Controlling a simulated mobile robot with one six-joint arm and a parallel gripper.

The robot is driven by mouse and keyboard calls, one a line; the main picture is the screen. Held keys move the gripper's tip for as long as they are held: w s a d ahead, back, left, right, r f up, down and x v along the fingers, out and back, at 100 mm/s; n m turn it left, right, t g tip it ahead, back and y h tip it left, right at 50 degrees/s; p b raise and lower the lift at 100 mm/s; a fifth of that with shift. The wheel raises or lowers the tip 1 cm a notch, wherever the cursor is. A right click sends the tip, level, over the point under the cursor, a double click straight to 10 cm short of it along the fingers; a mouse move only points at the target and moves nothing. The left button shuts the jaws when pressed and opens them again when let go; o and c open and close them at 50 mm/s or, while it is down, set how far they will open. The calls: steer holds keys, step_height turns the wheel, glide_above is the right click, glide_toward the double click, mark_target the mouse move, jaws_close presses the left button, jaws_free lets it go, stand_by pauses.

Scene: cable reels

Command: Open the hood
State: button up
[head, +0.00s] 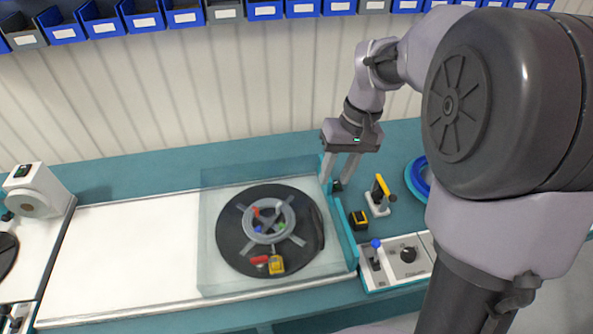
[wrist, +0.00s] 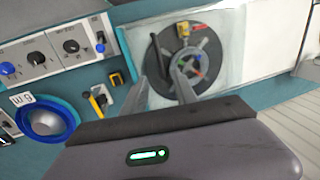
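The hood (head: 222,180) is a clear, bluish box standing over a dark round turntable (head: 232,240). It looks lowered, and a teal strip (head: 346,235) runs along its right side. A dark bar (head: 318,228) shows at the turntable's right edge; it also shows in the wrist view (wrist: 159,54). My gripper (head: 337,182) points down beside the hood's far right corner, with its two fingers apart and nothing seen between them. In the wrist view my gripper (wrist: 168,75) also looks open, its fingers in front of the hood. I cannot tell whether a fingertip touches the hood.
A control box (head: 395,262) with a blue-knobbed lever stands at the hood's front right. A yellow-handled clamp (head: 380,195) and a small yellow-black block (head: 358,220) are close to my gripper. A blue reel (head: 417,180) lies farther right. The white bench top (head: 130,255) left of the hood is clear.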

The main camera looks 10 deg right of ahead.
mark_target(318, 221)
steer(key=a+f+b, duration=0.1)
steer(key=f, duration=0.4)
steer(key=f+b, duration=0.2)
steer(key=f, duration=0.3)
steer(key=a+f+b, duration=0.1)
steer(key=f+b, duration=0.1)
steer(key=f, duration=0.3)
steer(key=shift+s+a+f, duration=0.25)
steer(key=shift+a, duration=0.1)
jaws_close()
stand_by(0.3)
